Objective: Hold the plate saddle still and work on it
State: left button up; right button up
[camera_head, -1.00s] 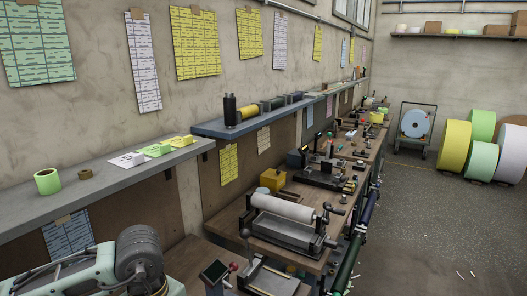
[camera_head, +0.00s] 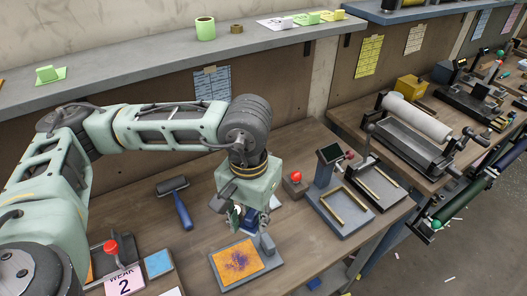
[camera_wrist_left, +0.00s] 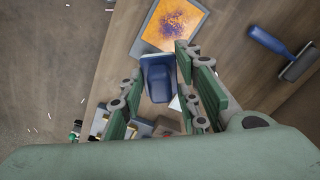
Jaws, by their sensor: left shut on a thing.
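The plate saddle (camera_head: 222,275) lies on the wooden bench in the head view, a grey base with an orange, purple-speckled plate (camera_head: 238,260) on top. The orange plate (camera_wrist_left: 172,24) shows just beyond the fingertips. My right gripper is not in view.
A blue-handled roller (camera_head: 178,203) lies behind the saddle. A red-knobbed block (camera_head: 295,183) and a grey stand with brass bars (camera_head: 343,208) are to the right. A blue square (camera_head: 158,263) and a "WEAK 2" card (camera_head: 124,284) are to the left.

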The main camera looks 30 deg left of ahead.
aim_at(234, 266)
jog(key=u, duration=0.95)
